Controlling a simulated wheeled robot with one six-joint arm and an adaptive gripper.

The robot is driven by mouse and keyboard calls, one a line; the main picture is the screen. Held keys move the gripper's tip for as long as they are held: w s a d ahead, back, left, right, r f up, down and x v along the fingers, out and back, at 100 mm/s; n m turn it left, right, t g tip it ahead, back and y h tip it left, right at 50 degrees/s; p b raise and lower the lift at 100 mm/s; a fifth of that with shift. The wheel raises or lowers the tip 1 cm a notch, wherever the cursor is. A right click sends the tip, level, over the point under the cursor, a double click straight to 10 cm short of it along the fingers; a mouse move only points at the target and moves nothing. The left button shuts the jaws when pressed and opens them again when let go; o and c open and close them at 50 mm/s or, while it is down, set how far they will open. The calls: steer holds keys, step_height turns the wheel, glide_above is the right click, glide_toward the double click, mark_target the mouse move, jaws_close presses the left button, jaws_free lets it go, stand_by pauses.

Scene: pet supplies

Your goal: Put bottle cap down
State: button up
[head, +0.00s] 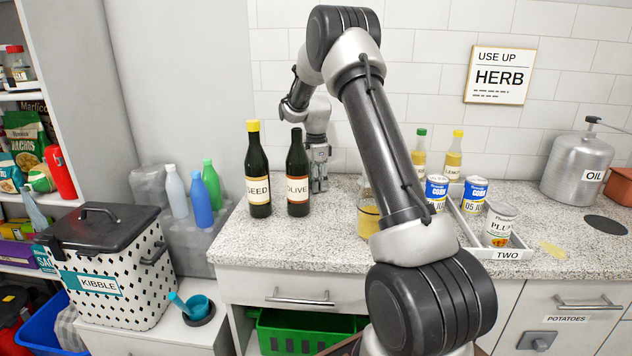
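My gripper (319,183) points down at the back of the counter, just right of the olive bottle (298,182), with its fingertips at or close to the counter top. The fingers look close together, but the view is too small to tell whether they hold anything. No loose bottle cap shows. The dark olive bottle stands upright with no coloured cap on its neck. The dark seed bottle (258,178) stands upright to its left with a yellow cap (253,126) on.
The speckled counter (333,230) is clear in front of my gripper. A glass of yellow liquid (369,220) stands partly behind my arm. A white tray (484,250) marked TWO with cans is to the right. A kibble bin (105,270) stands lower left.

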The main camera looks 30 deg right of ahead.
steer(key=shift+r, duration=0.1)
step_height(320, 180, up, 12)
steer(key=s+a+r+n+t, duration=0.1)
steer(key=s+a+r+n, duration=0.15)
steer(key=s+r, duration=0.3)
steer(key=s+a+r+n, duration=0.2)
steer(key=s+r+n, duration=0.15)
steer(key=s, duration=0.25)
steer(key=s+a+r+n+t, duration=0.1)
steer(key=s+a+r+n, duration=0.15)
steer(key=s, duration=0.45)
steer(key=s+a+r+n+t, duration=0.1)
steer(key=s+n, duration=0.2)
steer(key=s, duration=0.3)
steer(key=s+a+f+n, duration=0.1)
steer(key=s+n, duration=0.3)
steer(key=s, duration=0.4)
steer(key=s+a+f+n+t, duration=0.1)
steer(key=s+f+n, duration=0.3)
steer(key=s, duration=0.4)
steer(key=shift+f, duration=0.35)
